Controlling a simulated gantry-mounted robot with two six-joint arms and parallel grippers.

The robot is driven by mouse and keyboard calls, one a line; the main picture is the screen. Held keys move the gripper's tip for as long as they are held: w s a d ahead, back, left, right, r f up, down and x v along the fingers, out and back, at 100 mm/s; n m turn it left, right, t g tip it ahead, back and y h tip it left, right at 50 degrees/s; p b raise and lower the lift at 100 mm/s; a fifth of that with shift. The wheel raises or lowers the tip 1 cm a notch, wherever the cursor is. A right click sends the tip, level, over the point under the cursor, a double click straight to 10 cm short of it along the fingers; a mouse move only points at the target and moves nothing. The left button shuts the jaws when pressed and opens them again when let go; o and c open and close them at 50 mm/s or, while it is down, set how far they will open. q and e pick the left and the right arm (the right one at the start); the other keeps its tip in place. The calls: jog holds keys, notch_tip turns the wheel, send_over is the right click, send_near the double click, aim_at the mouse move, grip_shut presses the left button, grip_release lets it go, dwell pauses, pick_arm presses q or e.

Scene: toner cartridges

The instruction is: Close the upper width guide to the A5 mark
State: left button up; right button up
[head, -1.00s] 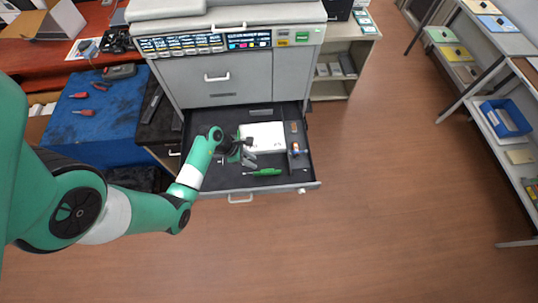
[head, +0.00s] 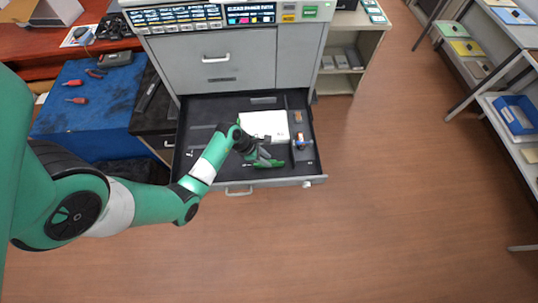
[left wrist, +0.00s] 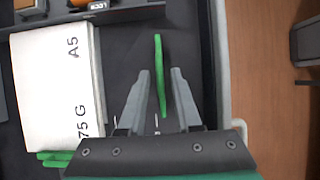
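My left gripper (head: 263,158) is over the open drawer, low at the green guide piece (head: 270,164) in front of the white paper stack. In the left wrist view the gripper (left wrist: 161,73) is open. Its fingertips stand on either side of the thin upright green piece (left wrist: 158,60), with a visible gap at least on the left side. The white stack (left wrist: 57,90) is marked "A5" and "75 G" and lies to the left of the fingers. A second green part (left wrist: 55,157) shows at the stack's lower end, partly hidden by the gripper. My right gripper is not in view.
The dark drawer has a grey front wall (head: 215,189) with a handle. A grey divider (left wrist: 110,16) and a small orange-and-dark item (left wrist: 98,4) lie past the stack's end.

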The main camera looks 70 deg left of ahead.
pick_arm(q)
grip_shut()
jog(key=shift+a, duration=0.15)
jog(key=shift+w+a+b, duration=0.25)
jog(key=shift+a+b, duration=0.15)
jog(key=shift+a, duration=0.55)
jog(key=shift+w+a+b, duration=0.3)
jog(key=shift+a+b, duration=0.15)
jog(key=shift+a, duration=0.45)
jog(key=shift+w+a+b, duration=0.25)
jog(key=shift+a+b, duration=0.15)
jog(key=shift+a, duration=0.55)
jog(key=shift+w+a+f+b, duration=0.15)
jog(key=shift+a+b, duration=0.2)
jog(key=shift+a, duration=0.25)
jog(key=shift+w+a+r+b, duration=0.1)
jog(key=shift+a+b, duration=0.2)
jog(key=shift+a, duration=0.25)
grip_release()
